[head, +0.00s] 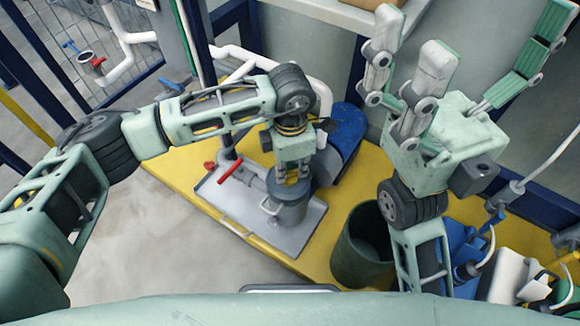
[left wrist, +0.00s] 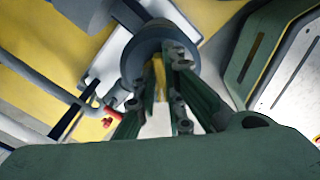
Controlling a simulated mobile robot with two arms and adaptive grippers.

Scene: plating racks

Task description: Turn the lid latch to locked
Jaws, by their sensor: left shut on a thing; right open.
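A grey cylindrical pot (head: 289,212) with a light handle on its side stands on a metal tray (head: 225,205). My left gripper (head: 291,180) points down at the pot's lid and is shut on the lid latch, mostly hidden between its fingers. In the left wrist view the fingers (left wrist: 167,75) close in at the pot's round grey top (left wrist: 150,45). Which way the latch is turned cannot be told. My right gripper (head: 440,60) is open and empty, raised at the right with its fingers pointing up.
A red-handled valve and pipe (head: 230,174) sit left of the pot. A blue cylinder (head: 347,130) lies behind it to the right. A dark green bin (head: 360,252) stands at the front right on the yellow platform (head: 335,203).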

